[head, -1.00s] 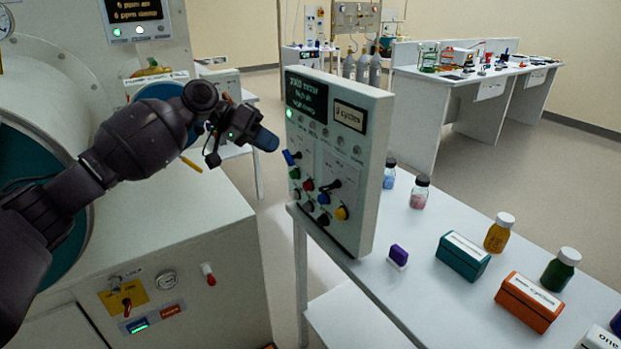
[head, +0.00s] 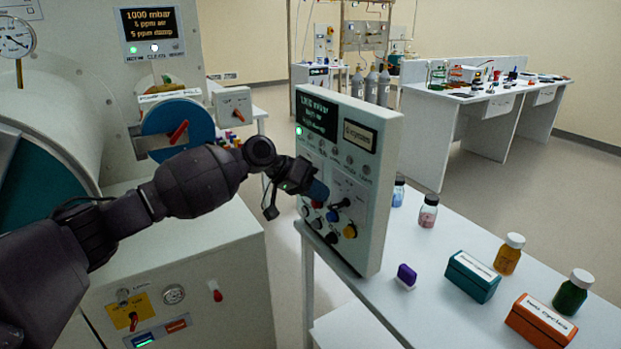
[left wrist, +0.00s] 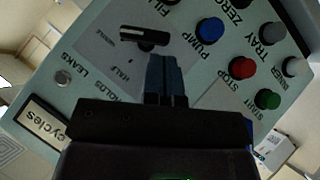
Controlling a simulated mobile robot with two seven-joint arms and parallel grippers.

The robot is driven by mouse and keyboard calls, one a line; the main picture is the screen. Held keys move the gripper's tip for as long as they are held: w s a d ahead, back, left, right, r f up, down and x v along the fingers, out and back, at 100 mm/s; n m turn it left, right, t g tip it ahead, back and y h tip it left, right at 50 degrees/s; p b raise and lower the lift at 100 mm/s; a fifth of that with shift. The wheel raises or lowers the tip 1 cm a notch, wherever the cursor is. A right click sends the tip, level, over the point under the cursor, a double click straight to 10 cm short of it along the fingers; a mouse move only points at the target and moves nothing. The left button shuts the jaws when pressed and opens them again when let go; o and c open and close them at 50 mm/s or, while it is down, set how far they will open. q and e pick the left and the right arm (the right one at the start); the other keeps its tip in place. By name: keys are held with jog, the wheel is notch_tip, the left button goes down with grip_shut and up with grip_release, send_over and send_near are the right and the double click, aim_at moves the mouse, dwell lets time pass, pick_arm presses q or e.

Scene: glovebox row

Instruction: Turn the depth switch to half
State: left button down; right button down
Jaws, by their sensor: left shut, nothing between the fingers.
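The depth switch is a black lever knob on the upright control panel (head: 385,150). It shows in the left wrist view (left wrist: 143,38), upside down, lying nearly level with its left end by the label read as "WHOLE". The "HALF" label (left wrist: 122,75) is below it in that picture. In the head view the black knob (head: 340,203) is just beyond my fingertips. My left gripper (head: 319,190) is shut and empty in front of the panel. Its blue fingertips (left wrist: 165,62) are just beside the knob; I cannot tell whether they touch it. My right gripper is out of view.
Close to the fingers are the blue PUMP button (left wrist: 209,31), the red STOP button (left wrist: 242,68) and a yellow button (head: 350,231). A purple block (head: 406,273), a teal box (head: 472,275), an orange box (head: 541,319) and bottles stand on the table right of the panel.

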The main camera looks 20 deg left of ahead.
pick_arm(q)
jog(key=shift+s+d+f, duration=0.15)
jog(key=shift+d+f, duration=0.1)
jog(key=shift+f, duration=0.2)
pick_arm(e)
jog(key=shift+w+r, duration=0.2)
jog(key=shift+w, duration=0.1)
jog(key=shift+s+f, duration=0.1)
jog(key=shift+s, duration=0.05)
pick_arm(q)
jog(key=shift+f+h, duration=0.15)
jog(key=shift+h, duration=0.15)
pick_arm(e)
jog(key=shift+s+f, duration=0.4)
pick_arm(q)
jog(key=shift+b, duration=0.3)
jog(key=shift+a+f+n+g+h+b, duration=0.1)
jog(key=shift+f+n+g+h+b, duration=0.15)
jog(key=shift+n+g+h, duration=0.2)
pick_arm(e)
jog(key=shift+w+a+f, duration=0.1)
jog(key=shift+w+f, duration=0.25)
